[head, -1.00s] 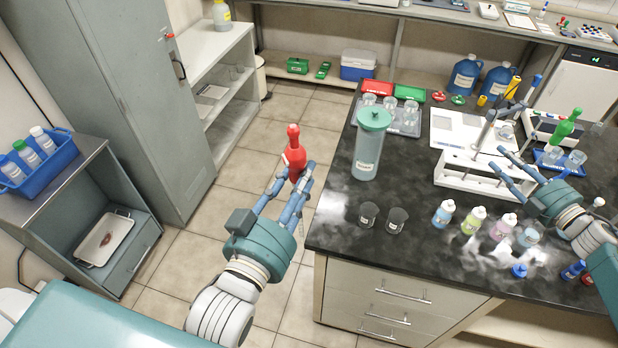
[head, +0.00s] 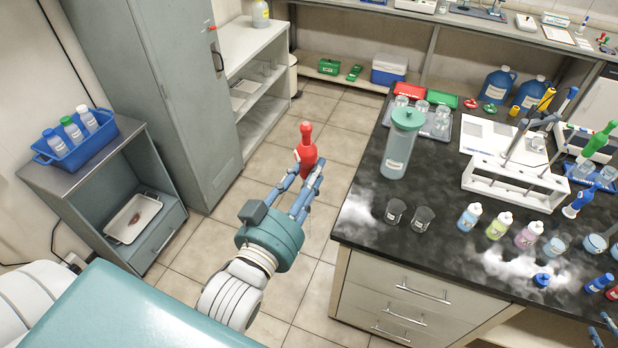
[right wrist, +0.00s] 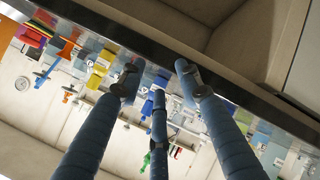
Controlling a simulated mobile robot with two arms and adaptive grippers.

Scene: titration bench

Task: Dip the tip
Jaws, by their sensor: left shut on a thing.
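My left gripper (head: 304,181) is shut on a red bulb-topped dropper (head: 306,152), held upright over the floor left of the bench. The dropper's lower end and tip are hidden behind the fingers. Two small dark beakers (head: 395,211) stand near the bench's left front corner. A beaker with blue liquid (head: 556,245) stands further right. A green bulb (head: 600,140) and a blue bulb (head: 579,204) stand at the right. My right gripper (head: 604,331) barely shows in the bottom right corner; in the right wrist view its fingers (right wrist: 158,78) are spread and empty.
The black bench (head: 450,240) carries a tall lidded jug (head: 398,150), a white rack (head: 512,183) and several small bottles (head: 498,226). A blue crate of bottles (head: 75,138) sits on a side cabinet. The floor between the cabinets and bench is clear.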

